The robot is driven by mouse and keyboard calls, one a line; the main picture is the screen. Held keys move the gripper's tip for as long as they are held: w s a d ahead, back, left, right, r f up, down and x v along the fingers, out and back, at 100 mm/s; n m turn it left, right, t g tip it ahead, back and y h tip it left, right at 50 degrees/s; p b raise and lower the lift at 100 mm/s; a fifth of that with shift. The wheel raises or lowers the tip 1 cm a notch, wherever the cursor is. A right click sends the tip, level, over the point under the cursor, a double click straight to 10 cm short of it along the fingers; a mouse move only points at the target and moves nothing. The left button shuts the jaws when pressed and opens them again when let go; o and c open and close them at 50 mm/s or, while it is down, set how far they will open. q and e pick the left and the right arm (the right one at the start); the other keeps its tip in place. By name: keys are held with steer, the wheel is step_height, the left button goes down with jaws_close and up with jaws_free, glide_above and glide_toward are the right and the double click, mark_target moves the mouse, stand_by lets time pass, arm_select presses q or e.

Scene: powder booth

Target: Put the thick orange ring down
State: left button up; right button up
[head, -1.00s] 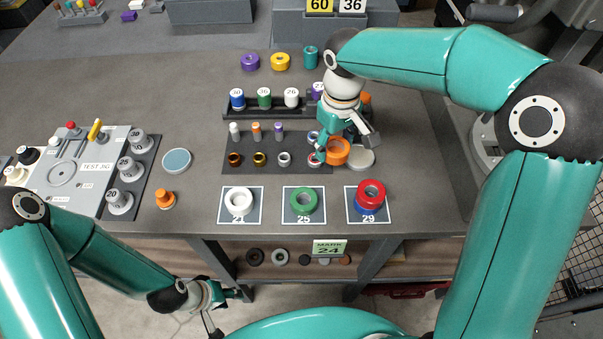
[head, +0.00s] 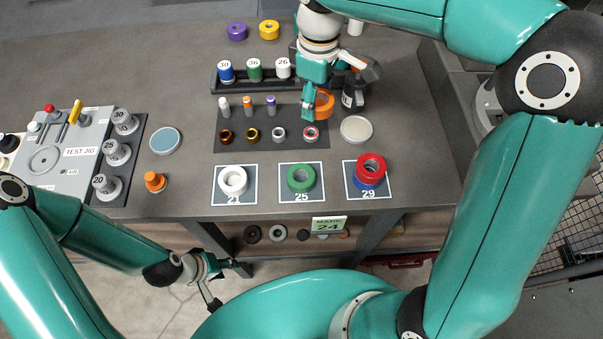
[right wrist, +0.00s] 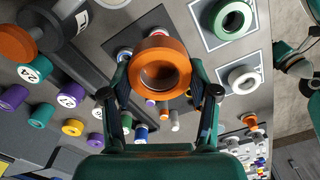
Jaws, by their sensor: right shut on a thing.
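The thick orange ring (head: 320,103) is in my right gripper (head: 315,92), over the back right of the small-parts mat. It looks tilted, and appears held clear of the table. In the right wrist view the ring (right wrist: 160,50) sits between the two fingers (right wrist: 160,68), its hole facing the camera. My left gripper (head: 229,284) is open and empty, low in front of the table's front edge.
Squares at the front hold a white ring (head: 233,179), a green ring (head: 301,178) and a red ring (head: 370,165) on a blue one. A pale disc (head: 356,129) and a dark labelled piece (head: 352,95) are close by.

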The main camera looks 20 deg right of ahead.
steer(key=s+a+r+n+b, duration=0.55)
steer(key=s+r+n, duration=0.55)
steer(key=n, duration=1)
steer(key=shift+w+a+f+b, duration=0.2)
steer(key=shift+f+b, duration=0.35)
steer(key=shift+f, duration=2.5)
steer(key=shift+w+a+f+b, duration=0.1)
steer(key=shift+w+f+b, duration=0.3)
steer(key=shift+f, duration=2.7)
steer(key=shift+w+a+f+b, duration=0.15)
steer(key=shift+f+b, duration=0.55)
steer(key=shift+f, duration=2.35)
steer(key=shift+f, duration=0.1)
steer(key=shift+f, duration=0.3)
steer(key=o, duration=1.4)
steer(key=shift+r, duration=0.1)
